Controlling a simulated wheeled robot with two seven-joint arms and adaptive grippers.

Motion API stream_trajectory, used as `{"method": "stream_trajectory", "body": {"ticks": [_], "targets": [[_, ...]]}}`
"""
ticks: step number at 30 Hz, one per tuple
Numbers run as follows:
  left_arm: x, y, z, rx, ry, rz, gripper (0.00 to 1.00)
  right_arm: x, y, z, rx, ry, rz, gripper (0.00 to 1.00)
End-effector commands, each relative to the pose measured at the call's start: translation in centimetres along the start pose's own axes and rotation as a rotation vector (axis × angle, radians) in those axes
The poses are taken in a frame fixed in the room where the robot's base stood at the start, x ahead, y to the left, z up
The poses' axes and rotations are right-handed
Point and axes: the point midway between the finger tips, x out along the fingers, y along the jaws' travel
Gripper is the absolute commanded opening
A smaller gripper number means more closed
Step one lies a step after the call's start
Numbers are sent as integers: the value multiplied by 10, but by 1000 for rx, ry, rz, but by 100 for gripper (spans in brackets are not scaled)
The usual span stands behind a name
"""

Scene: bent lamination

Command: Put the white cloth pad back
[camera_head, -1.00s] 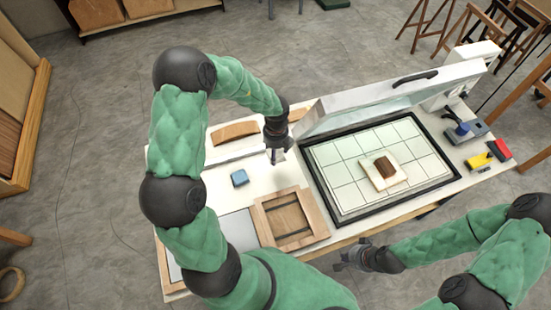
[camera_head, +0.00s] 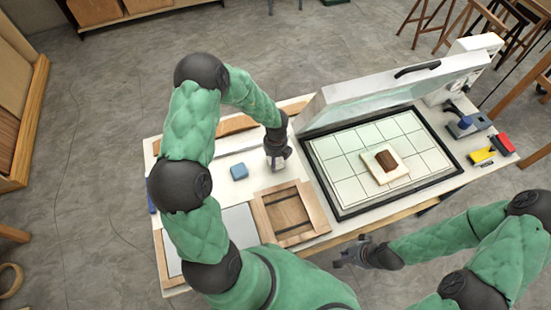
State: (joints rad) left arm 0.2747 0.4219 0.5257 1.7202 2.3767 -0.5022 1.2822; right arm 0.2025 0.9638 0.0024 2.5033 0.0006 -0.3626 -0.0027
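A small cream-white square pad (camera_head: 373,171) lies on the gridded bed (camera_head: 345,190) of the open press, with a brown block (camera_head: 387,160) on top of it. I cannot tell for certain whether this is the cloth pad. My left gripper (camera_head: 278,162) points down over the white table, left of the press bed and right of a blue block (camera_head: 239,171). Its fingers are too small to tell whether they are open. My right gripper (camera_head: 343,256) is beyond the table's near edge, apart from the press, with its fingers spread and nothing visible between them.
The press lid (camera_head: 395,95) stands raised behind the bed. A wooden frame (camera_head: 290,212) and a grey plate (camera_head: 238,225) lie to its left. A curved wooden piece (camera_head: 236,124) lies at the back. Yellow (camera_head: 482,155) and red (camera_head: 502,144) items sit at the right.

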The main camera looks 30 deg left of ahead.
Motion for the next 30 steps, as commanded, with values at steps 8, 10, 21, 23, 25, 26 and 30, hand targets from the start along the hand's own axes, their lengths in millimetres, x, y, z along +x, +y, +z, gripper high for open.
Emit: {"method": "stream_trajectory", "body": {"ticks": [8, 10, 21, 23, 25, 26, 30], "targets": [[3, 0, 0, 0, 0, 0, 87, 0, 0, 0, 0, 0, 0, 0], [3, 0, 0, 0, 0, 0, 87, 0, 0, 0, 0, 0, 0, 0], [-9, 0, 1, 0, -2, -1, 87, -2, -1, 0, 0, 0, 0, 0], [-18, -1, 1, -1, -3, -2, 87, -5, -2, 0, 0, 0, 0, 0], [-31, 0, 1, -1, -3, -2, 87, -8, -3, 0, 0, 0, 0, 0], [-37, 0, 1, 0, -3, -1, 87, -10, -4, 0, 0, 0, 0, 0], [-66, -1, 1, 0, -3, -1, 87, -16, -6, 1, 0, 0, 0, 0]]}}
